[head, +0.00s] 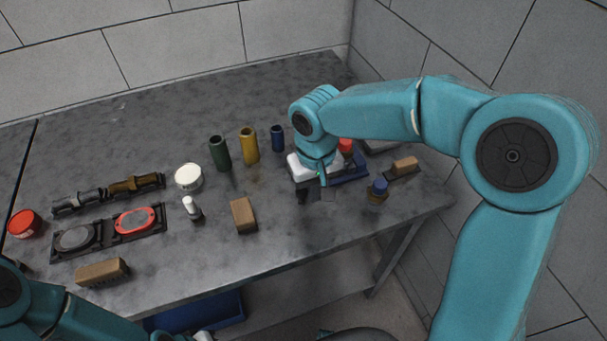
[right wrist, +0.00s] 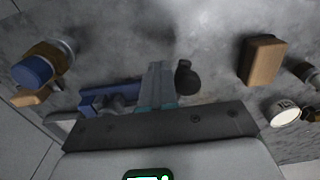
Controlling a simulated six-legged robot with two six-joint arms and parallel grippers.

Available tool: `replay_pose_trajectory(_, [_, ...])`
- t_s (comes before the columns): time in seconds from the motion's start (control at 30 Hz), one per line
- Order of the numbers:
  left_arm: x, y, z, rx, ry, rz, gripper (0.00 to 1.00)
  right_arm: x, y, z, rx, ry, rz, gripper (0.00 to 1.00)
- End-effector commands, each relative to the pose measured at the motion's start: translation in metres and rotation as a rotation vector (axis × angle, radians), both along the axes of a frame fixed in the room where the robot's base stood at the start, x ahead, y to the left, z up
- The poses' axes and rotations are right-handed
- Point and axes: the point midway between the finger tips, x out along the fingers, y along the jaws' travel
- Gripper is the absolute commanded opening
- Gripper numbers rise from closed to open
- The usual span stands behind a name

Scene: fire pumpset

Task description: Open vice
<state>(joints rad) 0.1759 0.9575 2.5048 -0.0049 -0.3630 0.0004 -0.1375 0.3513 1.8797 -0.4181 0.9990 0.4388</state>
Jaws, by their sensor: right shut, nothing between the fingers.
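A blue vice (head: 350,172) stands near the right end of the grey bench, partly hidden by my right gripper (head: 327,193). In the right wrist view, the vice's blue body (right wrist: 97,98) lies left of my shut fingers (right wrist: 157,82). A dark round knob (right wrist: 186,78) shows just right of the fingers; it also shows in the head view (head: 302,196). Whether it belongs to the vice, or whether the fingers touch it, I cannot tell. The right fingers are shut and empty. My left arm enters at the lower left; its fingertips are out of view.
A blue-topped jar (head: 377,191) and a brown block (head: 404,166) stand right of the vice. Another brown block (head: 243,215), a white tin (head: 188,177) and coloured cylinders (head: 249,146) stand to the left. The bench's front edge is close to the vice.

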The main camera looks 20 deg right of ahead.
Motion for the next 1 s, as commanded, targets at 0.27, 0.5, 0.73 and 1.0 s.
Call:
replay_pose_trajectory(0.27, [0.0,0.0,0.0,0.0,0.0,0.0,0.0,-0.002,0.003,-0.001,0.003,0.007,0.002,0.0])
replay_pose_trajectory(0.5, [0.0,0.0,0.0,0.0,0.0,0.0,0.0,0.0,0.009,-0.001,0.003,0.008,0.003,0.0])
replay_pose_trajectory(0.73, [0.0,0.0,0.001,0.0,0.0,0.0,0.0,0.002,0.02,-0.002,0.004,0.009,0.003,0.0])
replay_pose_trajectory(1.0, [0.0,0.0,0.001,0.0,0.0,0.0,0.0,0.002,0.024,-0.001,0.005,0.009,0.002,0.0])
